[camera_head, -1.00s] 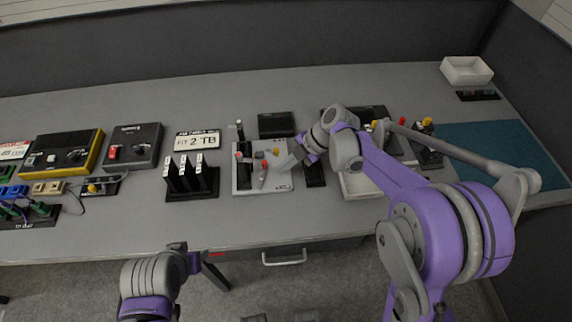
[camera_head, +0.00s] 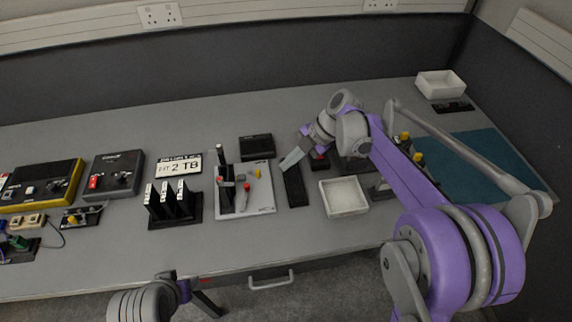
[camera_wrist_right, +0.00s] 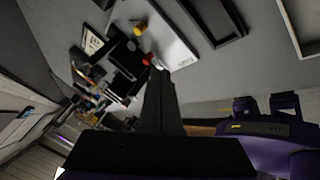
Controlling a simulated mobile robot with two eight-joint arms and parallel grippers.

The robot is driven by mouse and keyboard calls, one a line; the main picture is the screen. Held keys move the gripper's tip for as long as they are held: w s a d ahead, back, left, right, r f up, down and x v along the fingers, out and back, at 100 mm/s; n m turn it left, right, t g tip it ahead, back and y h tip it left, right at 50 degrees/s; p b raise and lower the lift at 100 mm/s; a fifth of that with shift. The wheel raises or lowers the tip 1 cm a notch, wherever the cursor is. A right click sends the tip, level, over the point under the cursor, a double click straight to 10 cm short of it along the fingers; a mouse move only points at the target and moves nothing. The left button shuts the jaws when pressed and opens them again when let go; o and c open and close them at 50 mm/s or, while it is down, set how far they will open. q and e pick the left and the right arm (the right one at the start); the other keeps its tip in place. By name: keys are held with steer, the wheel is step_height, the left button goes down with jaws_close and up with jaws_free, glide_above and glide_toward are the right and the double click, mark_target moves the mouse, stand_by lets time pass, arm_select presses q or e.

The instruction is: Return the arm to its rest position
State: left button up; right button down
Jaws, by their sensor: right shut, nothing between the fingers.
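My right arm reaches in from the right in the head view, over the back right part of the bench. Its gripper (camera_head: 292,159) is shut and empty, just above a narrow black tray (camera_head: 295,187) and right of the light grey board. The same gripper's fingers (camera_wrist_right: 160,100) point away from the camera in the right wrist view, pressed together with nothing between them. My left gripper (camera_head: 205,299) is low at the bench's front edge in the head view. Its jaws are too small and dark to read.
A grey board (camera_head: 258,199) with coloured parts lies near the right gripper. A white tray (camera_head: 343,198) stands right of it. A black rack (camera_head: 175,209) holds upright modules. A teal mat (camera_head: 478,165) and white bin (camera_head: 440,84) are farther right. Bare bench lies along the front.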

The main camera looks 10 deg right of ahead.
stand_by(0.3)
steer(key=s+d+f+m+t+h+p, duration=0.1)
steer(key=s+d+m+t+h, duration=0.1)
steer(key=s+m, duration=1)
steer(key=s+d+f+m+t+h+p, duration=0.1)
steer(key=s+d+m+h, duration=0.3)
steer(key=s+m, duration=0.8)
steer(key=shift+s+m+t+h, duration=0.35)
steer(key=shift+m+t+h, duration=0.35)
steer(key=shift+m, duration=0.1)
